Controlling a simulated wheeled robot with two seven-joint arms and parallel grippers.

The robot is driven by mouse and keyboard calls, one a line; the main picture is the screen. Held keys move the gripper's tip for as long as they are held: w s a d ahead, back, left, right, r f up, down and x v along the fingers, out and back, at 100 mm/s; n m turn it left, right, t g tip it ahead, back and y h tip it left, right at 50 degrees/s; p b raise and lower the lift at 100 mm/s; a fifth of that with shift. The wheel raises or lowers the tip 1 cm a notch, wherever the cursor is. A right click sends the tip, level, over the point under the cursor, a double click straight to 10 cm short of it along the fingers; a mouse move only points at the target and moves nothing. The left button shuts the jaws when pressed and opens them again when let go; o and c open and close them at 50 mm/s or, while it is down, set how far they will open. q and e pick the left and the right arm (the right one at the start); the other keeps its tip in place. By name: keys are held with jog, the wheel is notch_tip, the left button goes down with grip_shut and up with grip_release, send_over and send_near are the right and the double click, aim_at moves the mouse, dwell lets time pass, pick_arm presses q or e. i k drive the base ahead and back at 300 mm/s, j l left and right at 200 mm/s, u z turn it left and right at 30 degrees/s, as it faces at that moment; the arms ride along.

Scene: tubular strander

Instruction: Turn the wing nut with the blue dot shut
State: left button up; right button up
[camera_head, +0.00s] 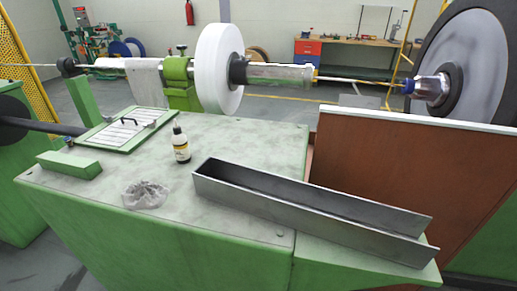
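No wing nut with a blue dot can be made out for certain. A slotted panel (110,136) with a dark handle (130,122) lies at the left of the green machine top. A small dark part with a bluish tint (68,142) sits at its left edge, too small to identify. A blue collar (407,86) sits on the spindle beside the large grey disc at the right. Neither of my grippers is in view.
On the machine top (235,140) are a dark bottle (181,142), a crumpled grey rag (145,194), a green block (69,165) and a long metal channel (310,207). A white wheel (219,68) stands behind. A brown panel (400,160) is at the right.

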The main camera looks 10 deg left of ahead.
aim_at(108, 118)
jog(key=u, duration=1.1)
